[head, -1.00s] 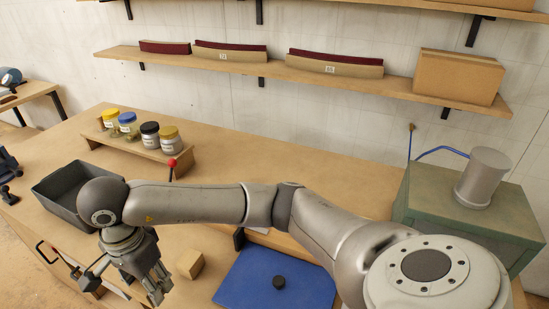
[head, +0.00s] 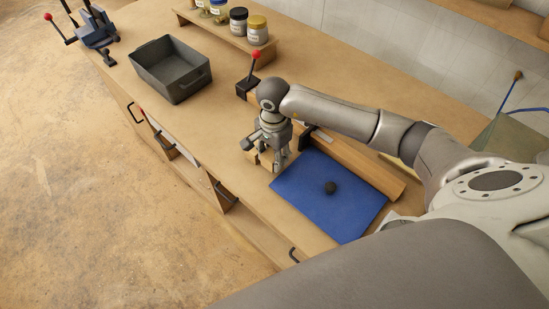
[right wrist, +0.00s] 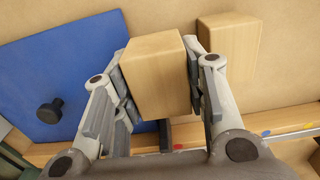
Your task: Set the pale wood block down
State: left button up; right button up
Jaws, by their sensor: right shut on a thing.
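My right gripper (head: 272,160) is shut on a pale wood block (right wrist: 153,75), with a finger on either side of it in the right wrist view. In the head view the fingers hide most of this block, low over the bench just left of the blue mat (head: 335,205). I cannot tell whether it touches the bench. A second, similar wood block (right wrist: 230,47) lies on the bench beside it, just beyond the right-hand finger in the wrist view. My left gripper is not in view.
A black knob (head: 330,188) sits on the blue mat. A wooden rail (head: 365,168) runs behind the mat. A red-tipped lever (head: 256,56) stands behind the gripper. A grey bin (head: 170,68) and a jar rack (head: 222,27) are further left. The bench between bin and gripper is clear.

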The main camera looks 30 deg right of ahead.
notch_tip(320, 180, down, 2)
jog(key=shift+s+d+f+p, duration=0.1)
jog(key=shift+d+f+p, duration=0.1)
jog(key=shift+p, duration=0.5)
jog(key=shift+f, duration=0.45)
jog(key=shift+f+b, duration=0.25)
jog(key=shift+b, duration=0.1)
jog(key=o, duration=1)
jog(key=shift+f, duration=0.1)
